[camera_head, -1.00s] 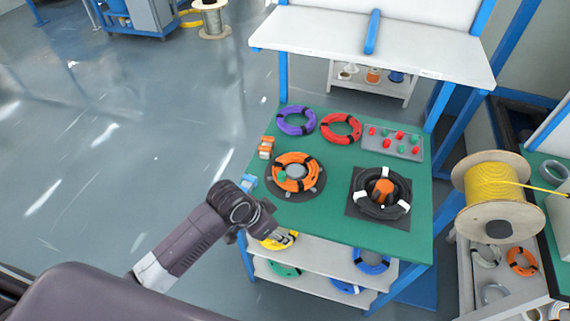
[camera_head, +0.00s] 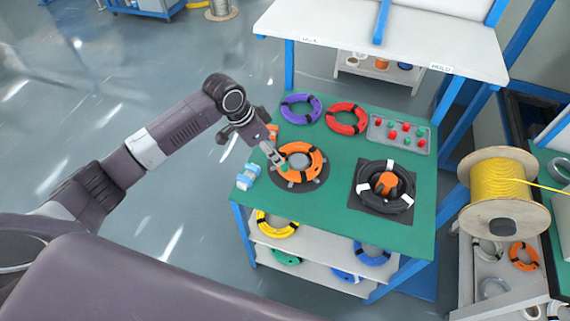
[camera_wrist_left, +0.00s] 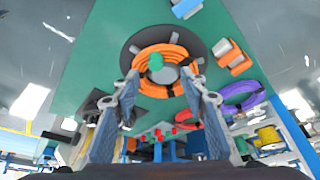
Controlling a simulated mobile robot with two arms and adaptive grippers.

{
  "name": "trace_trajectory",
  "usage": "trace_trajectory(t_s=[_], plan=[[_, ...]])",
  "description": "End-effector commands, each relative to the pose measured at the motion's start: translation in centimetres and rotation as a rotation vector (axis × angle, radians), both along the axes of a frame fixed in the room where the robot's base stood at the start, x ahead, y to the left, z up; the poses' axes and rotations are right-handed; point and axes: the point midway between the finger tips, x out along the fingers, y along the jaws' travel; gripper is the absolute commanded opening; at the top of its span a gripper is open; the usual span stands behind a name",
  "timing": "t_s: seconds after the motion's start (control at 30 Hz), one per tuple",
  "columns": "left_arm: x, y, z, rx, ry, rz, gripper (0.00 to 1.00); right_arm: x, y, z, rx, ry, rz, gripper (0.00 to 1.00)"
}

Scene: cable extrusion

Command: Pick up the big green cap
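A green cap (camera_head: 284,167) sits at the inner left edge of the orange cable coil (camera_head: 313,160) on a dark round disc. It also shows in the left wrist view (camera_wrist_left: 155,62), ahead of the fingers. My left gripper (camera_head: 279,160) is over the left side of this coil, close to the green cap. In the wrist view its two fingers (camera_wrist_left: 160,88) are apart with nothing between them. A grey tray (camera_head: 381,141) at the back right of the green table holds several small red and green caps. Their relative sizes are hard to tell. My right gripper is not in view.
Purple (camera_head: 301,108) and red (camera_head: 346,118) coils lie behind the orange one. A black coil (camera_head: 384,203) lies on a dark square mat at the right. A blue-white block (camera_head: 249,176) stands at the table's left edge. The table's front middle is clear.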

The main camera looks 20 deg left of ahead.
Motion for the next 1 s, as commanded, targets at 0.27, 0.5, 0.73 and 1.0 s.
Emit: trace_trajectory(t_s=[0.27,0.5,0.73,1.0], plan=[[0.6,-1.1,-2.7,-0.001,0.004,0.0,0.4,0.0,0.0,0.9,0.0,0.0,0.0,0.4],[1.2,-2.4,-5.8,-0.002,0.002,0.0,0.4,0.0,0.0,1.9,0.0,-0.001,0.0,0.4],[1.4,-2.6,-6.9,0.0,0.0,-0.001,0.4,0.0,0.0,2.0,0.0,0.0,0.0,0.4],[1.4,-2.6,-6.9,0.0,0.0,-0.001,0.27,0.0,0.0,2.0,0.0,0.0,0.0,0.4]])
